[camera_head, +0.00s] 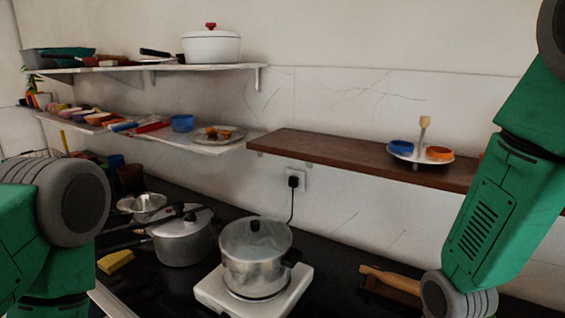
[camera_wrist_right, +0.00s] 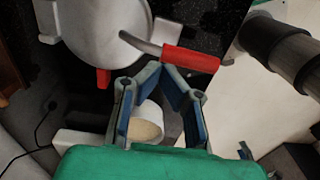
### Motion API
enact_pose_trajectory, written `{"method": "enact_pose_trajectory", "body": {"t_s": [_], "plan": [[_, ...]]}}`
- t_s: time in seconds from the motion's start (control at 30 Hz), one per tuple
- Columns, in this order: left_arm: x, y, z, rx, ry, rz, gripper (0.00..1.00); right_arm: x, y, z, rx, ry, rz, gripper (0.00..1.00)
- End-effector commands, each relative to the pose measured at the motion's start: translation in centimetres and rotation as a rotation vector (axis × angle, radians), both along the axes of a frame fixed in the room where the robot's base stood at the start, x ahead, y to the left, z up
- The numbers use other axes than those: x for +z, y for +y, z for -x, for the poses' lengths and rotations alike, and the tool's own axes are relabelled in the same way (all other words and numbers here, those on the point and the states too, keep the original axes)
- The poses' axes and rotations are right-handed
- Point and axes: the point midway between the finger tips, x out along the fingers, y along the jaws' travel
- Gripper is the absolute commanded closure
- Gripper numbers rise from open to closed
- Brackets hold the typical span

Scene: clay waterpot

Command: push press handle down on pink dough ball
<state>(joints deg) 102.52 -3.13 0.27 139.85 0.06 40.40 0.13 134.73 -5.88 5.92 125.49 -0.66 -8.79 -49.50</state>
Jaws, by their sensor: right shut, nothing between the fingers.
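In the right wrist view a white round press (camera_wrist_right: 105,28) stands beyond my fingers. Its grey lever ends in a red handle (camera_wrist_right: 190,58). My right gripper (camera_wrist_right: 160,72) is shut and empty, its blue-padded fingers converging just below the lever and close to the red handle. I cannot tell whether they touch it. The pink dough ball is not visible in either view. In the head view both arms show only in part, and neither gripper is in the picture.
A white cup with beige contents (camera_wrist_right: 147,122) shows between my fingers. In the head view, a pot (camera_head: 255,262) stands on a white hot plate, with a pressure cooker (camera_head: 183,240) beside it. A rolling pin (camera_head: 392,279) lies at right. A brown shelf (camera_head: 350,155) overhangs the counter.

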Motion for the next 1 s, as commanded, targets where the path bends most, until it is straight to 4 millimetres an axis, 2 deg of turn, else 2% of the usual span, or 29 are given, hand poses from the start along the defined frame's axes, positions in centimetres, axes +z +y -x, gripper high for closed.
{"method": "enact_pose_trajectory", "body": {"t_s": [0.77, 1.0], "plan": [[0.3, 0.0, 0.0, 0.000, 0.000, 0.000, 0.48, -0.4, 0.0, 0.0, 0.000, 0.000, 0.000, 1.00], [1.5, 0.0, 0.0, 0.000, 0.000, 0.000, 0.48, 0.7, 0.0, 0.0, 0.000, 0.000, 0.000, 1.00]]}}
